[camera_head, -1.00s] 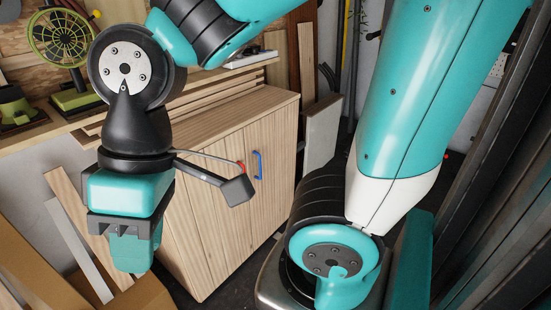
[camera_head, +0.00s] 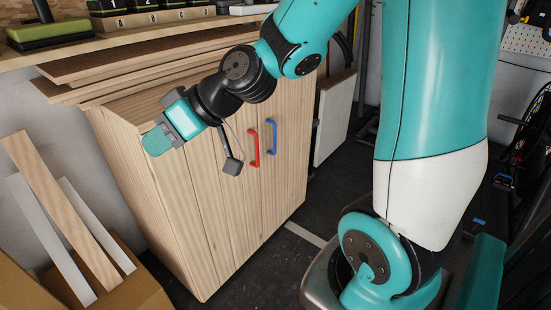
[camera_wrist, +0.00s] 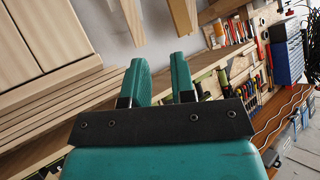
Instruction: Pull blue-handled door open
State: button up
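The wooden cabinet (camera_head: 140,195) stands at the centre left in the head view. Its right door (camera_head: 293,140) bears the blue handle (camera_head: 273,137), a vertical bar near the door's left edge. The red handle (camera_head: 253,148) is beside it on the left door (camera_head: 225,205). Both doors look shut. My gripper (camera_head: 158,140) is in front of the cabinet's upper left part, well left of the blue handle and apart from it. In the wrist view my gripper (camera_wrist: 161,70) has its two teal fingers apart with nothing between them. Neither handle shows in that view.
Loose boards (camera_head: 75,215) lean in a cardboard box at the lower left. A workbench (camera_head: 160,32) runs behind the cabinet. A pale panel (camera_head: 333,120) stands right of the cabinet. Dark floor (camera_head: 270,270) is clear in front of the doors. Tool racks (camera_wrist: 235,60) show in the wrist view.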

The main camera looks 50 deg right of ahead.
jog(key=w+d+f+m+t+h+b, duration=0.2)
jog(key=w+d+f+t+b, duration=0.2)
jog(key=w+d+f+b, duration=0.35)
jog(key=m+t+h+b, duration=0.4)
jog(key=m+h+b, duration=0.6)
jog(key=h+b, duration=0.5)
send_near(275, 135)
jog(key=p+x, duration=0.2)
jog(key=p, duration=0.3)
jog(key=r+p+x, duration=0.1)
jog(key=p+x, duration=0.1)
jog(key=p, duration=0.4)
jog(key=shift+w+d, duration=0.15)
jog(key=shift+w, duration=0.15)
jog(key=x, duration=0.1)
jog(key=p+x, duration=0.1)
jog(key=x, duration=0.3)
jog(key=shift+f, duration=0.4)
jog(key=shift+w+d, duration=0.35)
jog(key=shift+w, duration=0.1)
grip_shut()
